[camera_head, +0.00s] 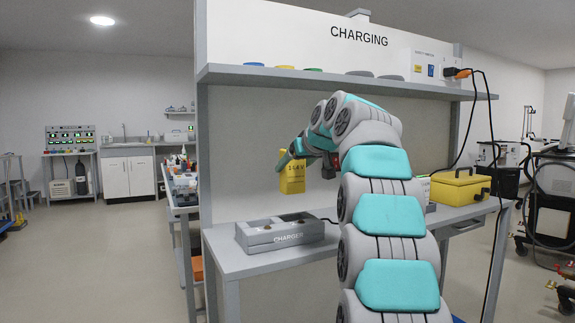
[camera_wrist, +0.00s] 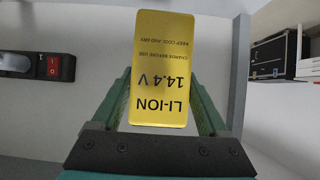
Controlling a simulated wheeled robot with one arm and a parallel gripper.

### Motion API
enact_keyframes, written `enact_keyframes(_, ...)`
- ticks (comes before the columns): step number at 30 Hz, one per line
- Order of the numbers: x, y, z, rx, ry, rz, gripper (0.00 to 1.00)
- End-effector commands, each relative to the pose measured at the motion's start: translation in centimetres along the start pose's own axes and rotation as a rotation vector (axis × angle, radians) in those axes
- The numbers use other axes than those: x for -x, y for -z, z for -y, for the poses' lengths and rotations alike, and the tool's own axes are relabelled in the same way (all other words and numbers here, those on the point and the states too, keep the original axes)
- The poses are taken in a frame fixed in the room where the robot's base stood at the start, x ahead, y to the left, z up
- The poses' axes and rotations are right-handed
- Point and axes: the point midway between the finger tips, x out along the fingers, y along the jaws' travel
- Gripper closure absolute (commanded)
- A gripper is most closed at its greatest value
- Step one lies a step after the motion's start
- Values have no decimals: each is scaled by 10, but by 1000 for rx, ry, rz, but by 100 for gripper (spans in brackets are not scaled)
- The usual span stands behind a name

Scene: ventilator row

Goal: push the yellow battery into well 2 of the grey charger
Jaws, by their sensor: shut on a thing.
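The yellow battery (camera_head: 292,178) hangs upright in the air above the bench, higher than the grey charger (camera_head: 280,236). In the wrist view the battery (camera_wrist: 163,65) shows its label, "LI-ION 14.4 V", upside down. My gripper (camera_wrist: 161,82) is shut on it, with one green finger at each side. In the head view my gripper (camera_head: 290,158) is small and partly hidden by the battery and my arm. The charger lies on the bench top with dark recesses in its upper face. I cannot read any well numbers, and the charger is apart from the battery.
A shelf (camera_head: 350,82) with several coloured discs runs above the bench (camera_head: 235,262). A yellow box (camera_head: 460,190) stands at the bench's right. A red switch on a dark strip (camera_wrist: 53,66) shows at the wrist view's left, a black case (camera_wrist: 275,57) at its right.

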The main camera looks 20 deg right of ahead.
Motion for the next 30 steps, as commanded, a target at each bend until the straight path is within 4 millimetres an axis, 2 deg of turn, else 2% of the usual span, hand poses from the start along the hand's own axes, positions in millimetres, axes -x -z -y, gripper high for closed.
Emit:
enact_keyframes(8, -4, -8, 0, 0, 0, -2, 100)
enact_keyframes(30, -29, -49, 0, 1, -1, -2, 100)
